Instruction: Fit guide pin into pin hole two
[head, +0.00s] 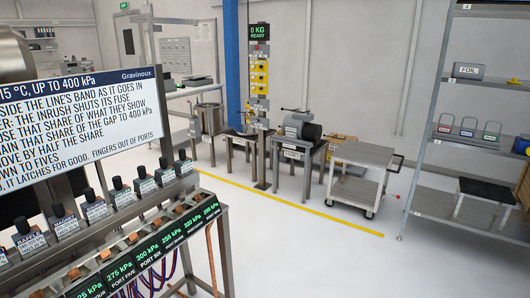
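I cannot make out a guide pin or pin hole two in the head view. Neither of my grippers shows in it. The nearest fixture is a steel port bench (224,245) at the lower left. A large text sign (80,110) rises above the bench and is cut off at the left.
A yellow floor line (300,210) crosses open pale floor. Beyond it stand a steel pot (210,119), a table with a grey motor-like machine (303,127) and a two-tier cart (366,168). A blue column (232,60) stands behind.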

